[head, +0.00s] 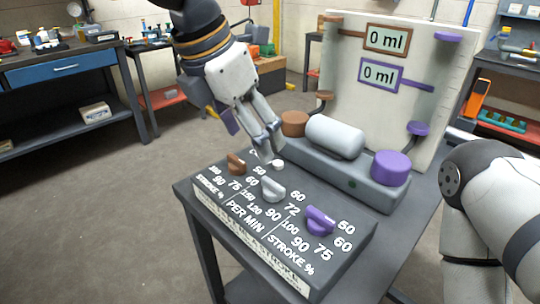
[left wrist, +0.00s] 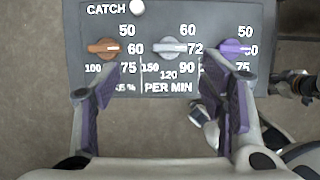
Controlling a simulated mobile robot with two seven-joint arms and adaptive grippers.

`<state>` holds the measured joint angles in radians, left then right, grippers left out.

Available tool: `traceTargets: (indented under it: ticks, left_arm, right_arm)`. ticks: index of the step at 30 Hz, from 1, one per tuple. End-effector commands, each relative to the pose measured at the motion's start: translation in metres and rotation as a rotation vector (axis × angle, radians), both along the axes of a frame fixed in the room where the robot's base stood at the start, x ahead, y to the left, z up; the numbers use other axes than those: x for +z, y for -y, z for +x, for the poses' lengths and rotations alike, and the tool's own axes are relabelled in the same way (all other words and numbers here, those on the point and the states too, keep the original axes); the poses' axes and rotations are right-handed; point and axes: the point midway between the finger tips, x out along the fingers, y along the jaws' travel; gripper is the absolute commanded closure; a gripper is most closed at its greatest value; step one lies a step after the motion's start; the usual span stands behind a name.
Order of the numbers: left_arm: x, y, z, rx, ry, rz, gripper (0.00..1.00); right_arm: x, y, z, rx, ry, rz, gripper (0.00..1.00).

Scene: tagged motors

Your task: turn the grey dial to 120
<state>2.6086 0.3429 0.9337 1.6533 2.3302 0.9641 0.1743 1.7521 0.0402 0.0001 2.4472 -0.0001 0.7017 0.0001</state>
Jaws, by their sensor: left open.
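The grey dial (head: 272,188) is the middle of three dials on the dark panel (head: 330,278), between the brown dial (head: 236,164) and the purple dial (head: 320,220). In the left wrist view the grey dial (left wrist: 170,48) has its bar lying sideways, with the right end by the 72 mark. The 120 mark (left wrist: 169,75) is printed below the dial. My left gripper (head: 267,150) is above the panel's far side, near the white catch button (head: 278,164). In the left wrist view its fingers (left wrist: 160,88) are spread with nothing between them. My right gripper is not visible.
Behind the dials stand a grey pump body (head: 334,137), a purple cap (head: 391,167) and an upright board (head: 440,85) with two "0 ml" displays. My right arm is at the right edge. Benches line the left wall; the floor between is clear.

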Motion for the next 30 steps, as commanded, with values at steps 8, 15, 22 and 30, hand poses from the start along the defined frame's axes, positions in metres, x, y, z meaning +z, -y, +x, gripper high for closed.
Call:
traceTargets:
  ticks: [8,15,22,30]
  left_arm:
    - [-0.053,0.016,0.012,-0.001,-0.01,-0.002,0.35]
    - [-0.099,0.031,0.025,-0.001,-0.007,-0.004,0.35]
    - [-0.11,0.034,0.029,-0.001,-0.001,-0.004,0.35]
    - [-0.11,0.034,0.029,-0.001,-0.001,-0.004,0.58]
  right_arm:
    - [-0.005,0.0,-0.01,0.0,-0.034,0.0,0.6]
    - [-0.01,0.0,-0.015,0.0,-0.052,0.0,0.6]
    - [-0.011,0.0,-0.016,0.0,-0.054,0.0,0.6]
    - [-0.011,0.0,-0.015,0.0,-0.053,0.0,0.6]
